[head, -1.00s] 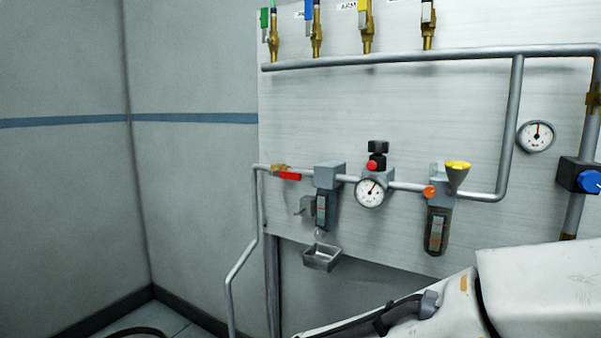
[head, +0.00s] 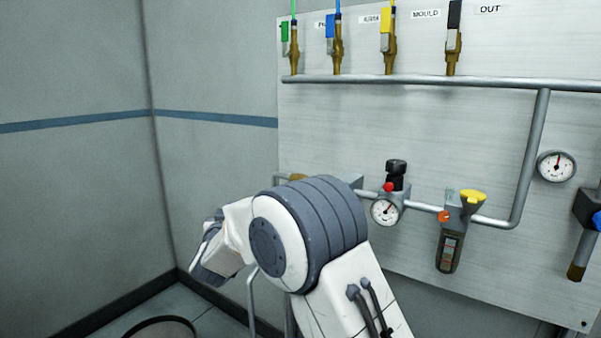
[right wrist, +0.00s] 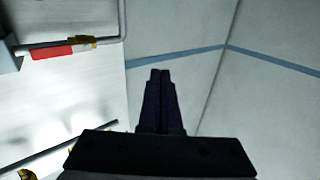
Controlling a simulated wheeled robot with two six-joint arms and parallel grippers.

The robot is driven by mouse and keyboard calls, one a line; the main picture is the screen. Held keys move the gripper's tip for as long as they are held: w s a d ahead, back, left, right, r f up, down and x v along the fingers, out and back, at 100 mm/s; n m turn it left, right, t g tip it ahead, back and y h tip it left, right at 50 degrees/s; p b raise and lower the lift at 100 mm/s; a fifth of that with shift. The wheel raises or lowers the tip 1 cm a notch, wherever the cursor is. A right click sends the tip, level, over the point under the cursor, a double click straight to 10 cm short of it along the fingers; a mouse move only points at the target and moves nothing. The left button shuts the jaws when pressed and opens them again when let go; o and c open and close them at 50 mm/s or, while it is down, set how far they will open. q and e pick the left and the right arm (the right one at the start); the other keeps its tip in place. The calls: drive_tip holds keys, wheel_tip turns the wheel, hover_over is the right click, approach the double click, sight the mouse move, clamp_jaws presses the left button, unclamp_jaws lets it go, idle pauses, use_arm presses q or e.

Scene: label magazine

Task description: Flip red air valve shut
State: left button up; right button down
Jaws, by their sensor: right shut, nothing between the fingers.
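The red air valve's lever (right wrist: 52,51) shows at the upper left of the right wrist view, lying along its horizontal grey pipe beside a brass fitting. In the head view my right arm hides the red lever; only a bit of the brass body (head: 297,177) shows above it. My right gripper (right wrist: 160,73) is shut and empty, with its fingertips apart from the lever, to its right and lower in the wrist picture. Its fingers cannot be made out in the head view. My left gripper is in neither view.
A pressure gauge (head: 384,211) with a red button, a filter bowl (head: 449,251) and a yellow funnel (head: 472,196) are right of my arm. Several coloured valves hang above the upper pipe (head: 420,80).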

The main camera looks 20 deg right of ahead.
use_arm(q)
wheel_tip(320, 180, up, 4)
drive_tip(key=p, duration=0.2)
drive_tip(key=shift+p, duration=0.35)
use_arm(e)
drive_tip(key=s+d+r+m+g+h, duration=0.1)
drive_tip(key=d+r+m+g+h, duration=0.2)
drive_tip(key=d+m+h, duration=0.4)
drive_tip(key=d+g+h, duration=0.1)
drive_tip(key=d+h, duration=0.5)
drive_tip(key=d, duration=0.1)
drive_tip(key=shift+m, duration=0.3)
drive_tip(key=shift+d+r, duration=0.1)
use_arm(q)
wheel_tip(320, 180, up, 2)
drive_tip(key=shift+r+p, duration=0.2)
drive_tip(key=shift+p, duration=1)
use_arm(e)
drive_tip(key=w+d, duration=0.5)
drive_tip(key=d, duration=0.2)
drive_tip(key=shift+w+d+f, duration=0.15)
drive_tip(key=shift+w+f, duration=0.2)
drive_tip(key=shift+w, duration=0.05)
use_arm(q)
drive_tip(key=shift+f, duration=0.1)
